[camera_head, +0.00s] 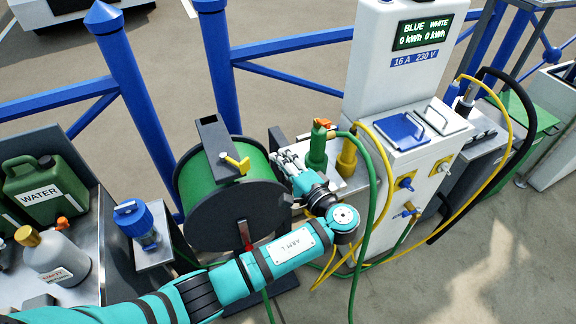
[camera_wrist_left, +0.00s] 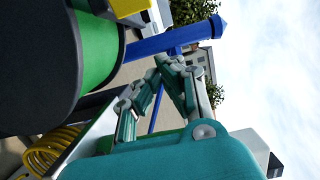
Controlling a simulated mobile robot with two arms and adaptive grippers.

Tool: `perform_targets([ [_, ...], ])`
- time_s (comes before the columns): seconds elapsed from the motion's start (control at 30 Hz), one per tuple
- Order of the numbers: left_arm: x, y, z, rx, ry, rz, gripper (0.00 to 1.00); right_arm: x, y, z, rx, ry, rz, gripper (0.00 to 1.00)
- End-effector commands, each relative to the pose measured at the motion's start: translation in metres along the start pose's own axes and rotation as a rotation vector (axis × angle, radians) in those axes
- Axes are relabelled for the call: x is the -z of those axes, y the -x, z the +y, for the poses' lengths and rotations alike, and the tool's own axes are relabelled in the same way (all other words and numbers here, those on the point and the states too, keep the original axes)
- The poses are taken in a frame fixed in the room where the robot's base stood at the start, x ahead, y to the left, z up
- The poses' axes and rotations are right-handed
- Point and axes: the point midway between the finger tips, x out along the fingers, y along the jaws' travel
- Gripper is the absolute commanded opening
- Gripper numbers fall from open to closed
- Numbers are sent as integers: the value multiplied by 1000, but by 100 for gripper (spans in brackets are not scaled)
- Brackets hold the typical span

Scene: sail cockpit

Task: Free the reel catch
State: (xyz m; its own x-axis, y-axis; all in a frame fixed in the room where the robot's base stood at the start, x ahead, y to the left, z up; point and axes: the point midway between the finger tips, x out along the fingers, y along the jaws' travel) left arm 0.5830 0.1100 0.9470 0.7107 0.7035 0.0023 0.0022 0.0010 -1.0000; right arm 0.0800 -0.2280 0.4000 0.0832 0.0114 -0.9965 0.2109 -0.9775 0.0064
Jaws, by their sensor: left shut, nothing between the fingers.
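The hose reel (camera_head: 228,197) has dark flanges and a green drum and stands in the middle of the head view. A yellow handle (camera_head: 237,163) sits on its upper front, and a small red lever (camera_head: 246,236) is low on its front face. I cannot tell which of these is the catch. My left gripper (camera_head: 286,158) is just right of the reel, apart from both parts, shut and empty. In the left wrist view the gripper (camera_wrist_left: 166,66) points away from the reel (camera_wrist_left: 50,70), whose yellow part (camera_wrist_left: 128,7) shows at the top edge. My right gripper is out of view.
A green nozzle (camera_head: 317,150) with a green hose stands close to the right of my gripper, before the white power pedestal (camera_head: 395,75). Yellow hose loops hang there. Blue posts (camera_head: 130,90) stand behind; a bench with a water can (camera_head: 45,190) is left.

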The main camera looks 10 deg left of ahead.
Motion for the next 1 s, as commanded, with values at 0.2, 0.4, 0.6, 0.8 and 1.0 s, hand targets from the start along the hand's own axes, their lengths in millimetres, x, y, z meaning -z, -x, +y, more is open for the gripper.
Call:
perform_targets([
  [0.2,0,-47,-2,1,-2,-2,0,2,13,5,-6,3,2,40],
  [0.4,-29,-33,-2,-2,-2,2,0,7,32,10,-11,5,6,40],
  [0.6,-38,-30,0,-2,0,0,0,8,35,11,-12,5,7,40],
  [0.8,-38,-29,1,-2,0,0,0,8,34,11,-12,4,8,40],
  [1.0,-39,-29,0,-3,-1,8,0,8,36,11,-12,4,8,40],
])
